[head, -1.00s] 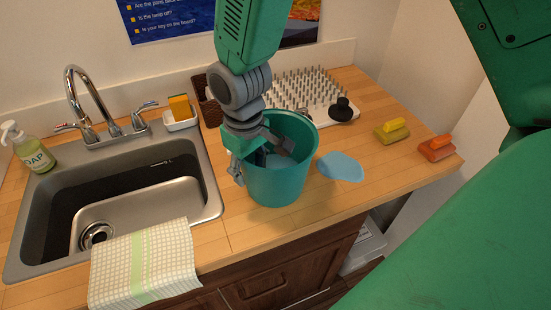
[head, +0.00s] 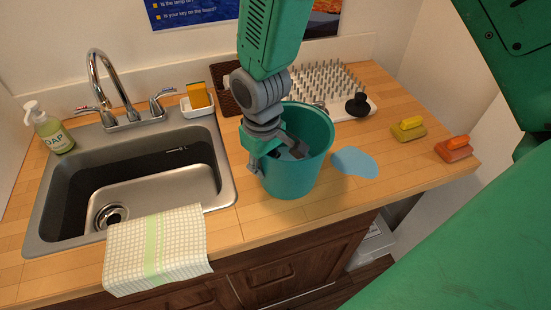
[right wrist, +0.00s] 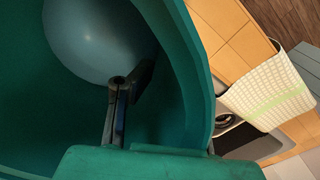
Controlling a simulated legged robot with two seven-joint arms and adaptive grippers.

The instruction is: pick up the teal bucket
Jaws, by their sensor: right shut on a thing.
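The teal bucket (head: 300,170) stands upright on the wooden counter, to the right of the sink. I cannot tell whether its base is clear of the counter. My right gripper (head: 276,160) reaches down from above and is shut on the bucket's left wall, one finger inside and one outside. In the right wrist view the bucket's teal wall (right wrist: 190,70) fills much of the picture, with a dark finger inside. A smooth blue-grey surface (right wrist: 100,35) shows within the bucket; I cannot tell what it is. My left gripper is not in view.
A light blue flat patch (head: 355,162) lies right of the bucket. Behind stand a pegged white rack (head: 370,107) and a black knob-like thing (head: 358,105). Yellow (head: 408,128) and orange (head: 454,149) brushes lie at right. The sink (head: 48,225), with a draped towel (head: 155,250), is left.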

